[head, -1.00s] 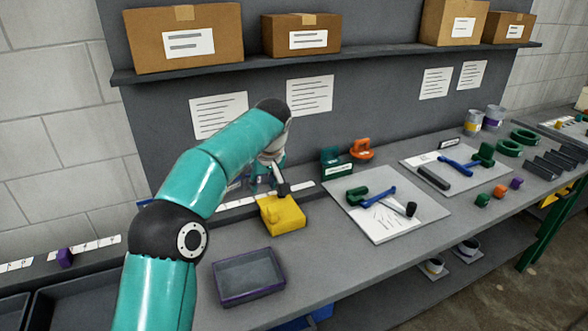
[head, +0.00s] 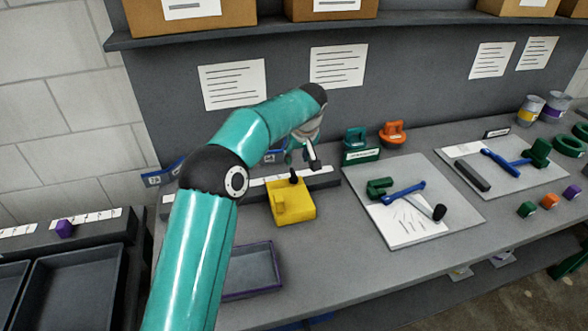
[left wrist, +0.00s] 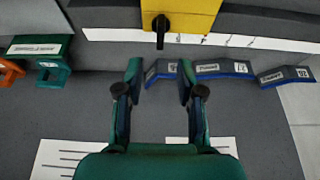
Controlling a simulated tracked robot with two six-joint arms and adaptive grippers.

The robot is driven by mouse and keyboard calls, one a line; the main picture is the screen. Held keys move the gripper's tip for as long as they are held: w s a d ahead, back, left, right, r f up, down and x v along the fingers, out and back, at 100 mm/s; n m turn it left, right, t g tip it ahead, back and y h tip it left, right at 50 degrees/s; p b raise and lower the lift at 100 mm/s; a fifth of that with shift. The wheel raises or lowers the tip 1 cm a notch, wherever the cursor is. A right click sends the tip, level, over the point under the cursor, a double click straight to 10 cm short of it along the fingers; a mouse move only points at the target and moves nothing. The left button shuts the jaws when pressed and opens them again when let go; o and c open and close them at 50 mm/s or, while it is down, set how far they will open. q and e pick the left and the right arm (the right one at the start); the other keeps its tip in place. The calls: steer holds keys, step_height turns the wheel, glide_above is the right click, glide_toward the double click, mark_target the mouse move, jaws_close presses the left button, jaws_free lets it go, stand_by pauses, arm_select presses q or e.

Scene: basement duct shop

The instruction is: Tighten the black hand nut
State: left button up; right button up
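The black hand nut (head: 295,177) shows as a small dark knob at the back edge of a yellow block (head: 293,203) on the bench. In the left wrist view the nut (left wrist: 160,28) is a black bar-like handle against the yellow block (left wrist: 195,15). My left gripper (head: 303,156) hangs above and behind the block in the head view. In the left wrist view the left gripper (left wrist: 159,85) has its two fingers spread, with nothing between them and the nut beyond their tips. The fingers are apart from the nut. My right gripper is not in view.
Blue labelled pieces (left wrist: 222,68) lie near the fingertips in the wrist view. A purple-rimmed tray (head: 250,270) lies in front of the block. A grey board (head: 455,205) with a blue-handled tool stands to the right. A shelf (head: 400,28) with boxes hangs above.

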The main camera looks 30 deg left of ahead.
mark_target(294, 172)
arm_select(q)
steer(key=p+x, duration=0.1)
steer(key=x, duration=0.8)
steer(key=shift+p, duration=0.35)
